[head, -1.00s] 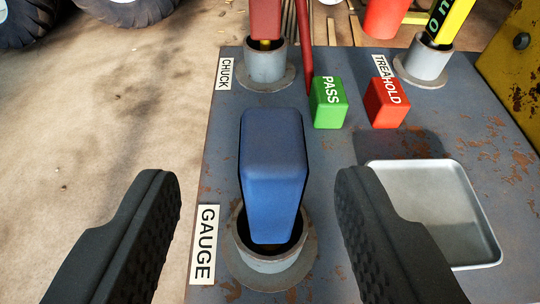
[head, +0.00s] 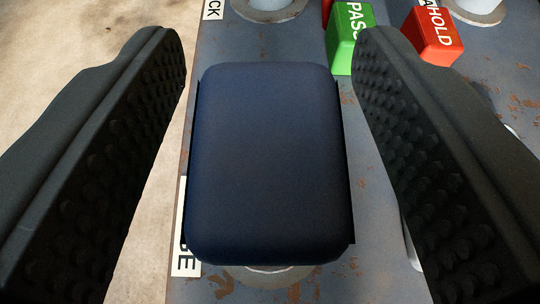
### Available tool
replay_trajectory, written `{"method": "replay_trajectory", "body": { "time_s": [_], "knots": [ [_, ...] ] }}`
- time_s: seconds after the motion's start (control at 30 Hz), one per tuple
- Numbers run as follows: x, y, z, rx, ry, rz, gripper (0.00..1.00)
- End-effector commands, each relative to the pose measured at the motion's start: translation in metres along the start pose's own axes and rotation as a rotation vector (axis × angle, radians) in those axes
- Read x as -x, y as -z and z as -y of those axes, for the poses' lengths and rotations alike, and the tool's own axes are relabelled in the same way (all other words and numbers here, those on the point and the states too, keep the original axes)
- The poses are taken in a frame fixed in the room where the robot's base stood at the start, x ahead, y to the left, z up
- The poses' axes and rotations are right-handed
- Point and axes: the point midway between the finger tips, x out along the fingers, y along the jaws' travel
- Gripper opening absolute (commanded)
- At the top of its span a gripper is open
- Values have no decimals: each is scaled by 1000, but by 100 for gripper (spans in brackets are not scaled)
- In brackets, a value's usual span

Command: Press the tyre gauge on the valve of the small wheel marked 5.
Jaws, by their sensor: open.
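The tyre gauge's blue block-shaped handle (head: 268,165) fills the middle of the head view. It stands upright over a grey holder (head: 268,277), of which only a bit of the base ring shows below it. The label beside it (head: 186,245) is mostly covered; its last letters show. My gripper (head: 270,160) is open, with one black ribbed finger on each side of the blue handle. A gap shows on both sides, so neither finger touches it. The small wheel marked 5 and its valve are not in view.
Another holder base (head: 268,8) is at the top. The right finger partly hides the metal tray. Bare floor lies left.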

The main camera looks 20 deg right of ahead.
Motion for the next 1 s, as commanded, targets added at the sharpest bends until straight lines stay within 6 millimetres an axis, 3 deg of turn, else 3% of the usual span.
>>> {"method": "replay_trajectory", "body": {
  "time_s": [0.03, 0.17, 0.2, 0.63, 1.0],
  "knots": [
    [0, 0, 0, 0, 0, 0, 41],
    [0, 0, 0, 0, 0, 0, 5],
    [0, 0, 0, 0, 0, 0, 0],
    [3, 8, -1, 0, -1, -1, 0],
    [25, 59, -1, 1, -2, -3, 0]
  ]
}}
